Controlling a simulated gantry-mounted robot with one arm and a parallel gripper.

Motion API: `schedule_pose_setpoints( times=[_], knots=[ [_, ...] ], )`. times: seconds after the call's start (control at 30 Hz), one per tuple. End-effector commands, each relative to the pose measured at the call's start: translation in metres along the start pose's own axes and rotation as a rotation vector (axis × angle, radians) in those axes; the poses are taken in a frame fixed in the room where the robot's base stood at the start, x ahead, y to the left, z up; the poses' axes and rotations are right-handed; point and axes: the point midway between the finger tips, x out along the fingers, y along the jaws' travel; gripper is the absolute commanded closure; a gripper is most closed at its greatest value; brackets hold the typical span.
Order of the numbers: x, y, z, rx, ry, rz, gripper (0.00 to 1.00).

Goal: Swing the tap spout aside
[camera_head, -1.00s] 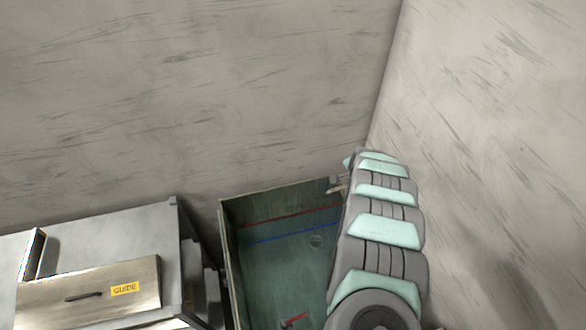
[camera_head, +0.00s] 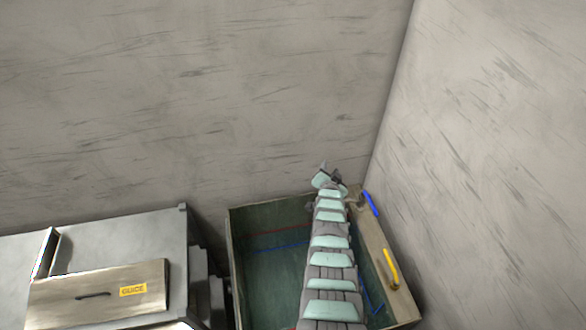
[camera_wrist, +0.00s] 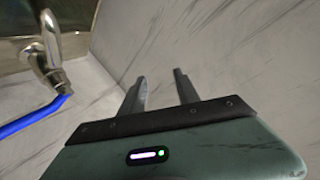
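The metal tap (camera_wrist: 48,42) shows at the upper left of the wrist view, a shiny curved piece. A blue lever (camera_wrist: 34,118) runs from its end toward the left edge. In the head view the blue lever (camera_head: 371,203) stands at the sink's back right corner; my arm is close beside the tap and I cannot make out the spout clearly there. My gripper (camera_wrist: 158,78) has its two fingers apart with nothing between them. It is to the right of the tap, not touching it, and faces the pale wall. In the head view its end (camera_head: 325,177) is above the sink's back edge.
The deep green sink (camera_head: 264,217) lies under my arm. A yellow handle (camera_head: 390,268) sits on its right rim. Walls close in behind and at right.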

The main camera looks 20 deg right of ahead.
Motion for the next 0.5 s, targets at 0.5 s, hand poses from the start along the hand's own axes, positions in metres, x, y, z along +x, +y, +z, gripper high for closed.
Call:
schedule_pose_setpoints(
  times=[0.5],
  knots=[
    [-0.053,-0.083,0.014,-0.150,0.253,-0.257,0.62]
  ],
)
